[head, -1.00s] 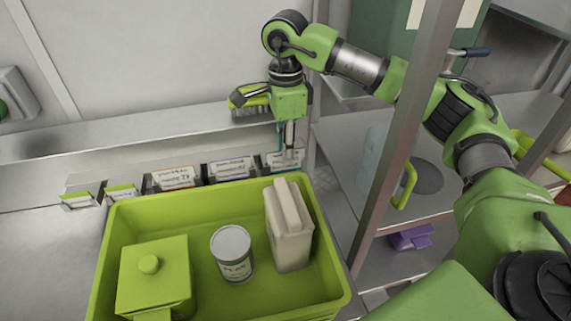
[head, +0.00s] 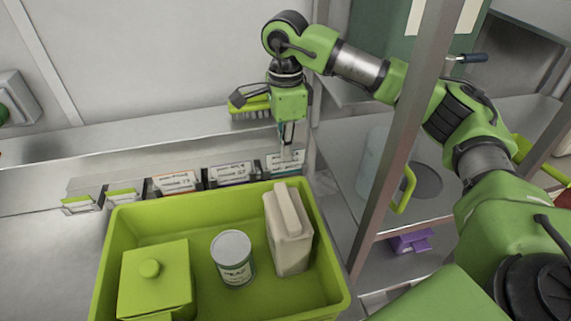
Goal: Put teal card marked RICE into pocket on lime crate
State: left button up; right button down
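The lime crate (head: 335,255) stands open in the lower middle of the head view. No pocket shows on the walls I can see; its near outer side is out of view. A card with a teal edge (head: 283,167) stands at the right end of a row of cards behind the crate. Its lettering is too small to read. My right gripper (head: 288,153) points down at this card, its fingertips at the card's top edge. Whether the fingers are closed on it is unclear. My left gripper is not in view.
Other cards stand in the row, including an orange-edged one (head: 175,183). The crate holds a lime box (head: 155,285), a can (head: 233,262) and a beige container (head: 288,240). A brush (head: 250,107) lies behind my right gripper. A metal post (head: 400,150) stands to its right.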

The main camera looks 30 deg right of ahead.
jog(key=shift+r+p, duration=1.7)
jog(key=shift+r, duration=1.15)
